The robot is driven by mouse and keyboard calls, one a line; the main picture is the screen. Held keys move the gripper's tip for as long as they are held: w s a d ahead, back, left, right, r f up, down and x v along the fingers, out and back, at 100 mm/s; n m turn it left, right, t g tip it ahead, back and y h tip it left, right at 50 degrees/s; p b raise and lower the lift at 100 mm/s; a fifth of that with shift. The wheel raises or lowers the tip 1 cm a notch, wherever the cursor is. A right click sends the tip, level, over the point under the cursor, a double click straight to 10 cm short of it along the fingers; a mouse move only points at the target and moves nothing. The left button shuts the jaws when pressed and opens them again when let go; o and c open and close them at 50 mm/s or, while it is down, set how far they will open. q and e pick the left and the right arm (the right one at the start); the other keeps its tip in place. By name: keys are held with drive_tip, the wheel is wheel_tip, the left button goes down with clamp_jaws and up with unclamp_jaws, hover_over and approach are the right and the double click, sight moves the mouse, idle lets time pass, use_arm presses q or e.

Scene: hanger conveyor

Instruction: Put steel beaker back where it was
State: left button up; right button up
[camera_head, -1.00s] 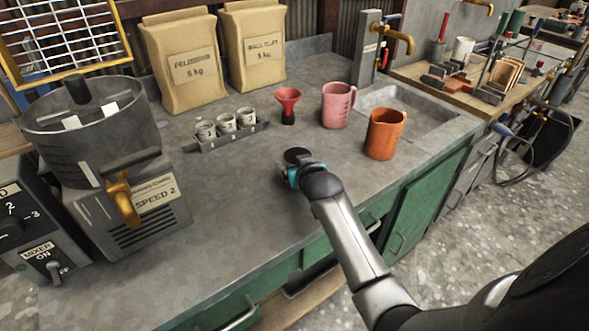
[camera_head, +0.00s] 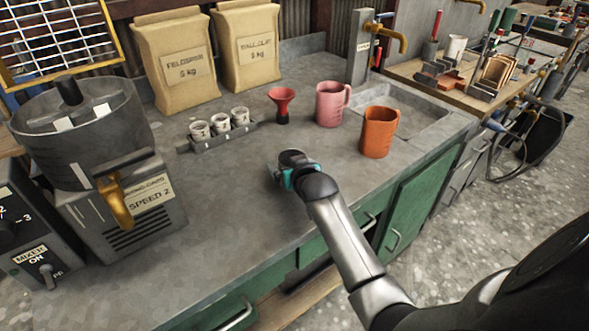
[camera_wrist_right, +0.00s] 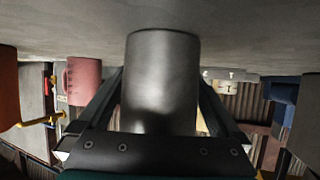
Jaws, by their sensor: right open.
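The steel beaker (camera_wrist_right: 160,80) is a plain grey cylinder in the middle of the right wrist view, which is upside down. Its base appears to rest on the counter, upright. My right gripper (camera_wrist_right: 160,76) is open, with one finger on each side of the beaker. In the head view my right gripper (camera_head: 280,172) is low over the middle of the counter, in front of the red funnel. There the beaker is mostly hidden or hard to tell from the wrist. My left gripper is not in view.
A pink jug (camera_head: 331,104) and an orange jug (camera_head: 378,132) stand to the right, by the sink (camera_head: 415,108). A red funnel (camera_head: 282,104) and a rack of small pots (camera_head: 222,138) stand behind. The mixer (camera_head: 100,150) stands left. The counter's left front is clear.

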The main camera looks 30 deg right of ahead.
drive_tip(key=p+v, duration=0.3)
drive_tip(key=v, duration=0.9)
drive_tip(key=shift+a+f, duration=0.1)
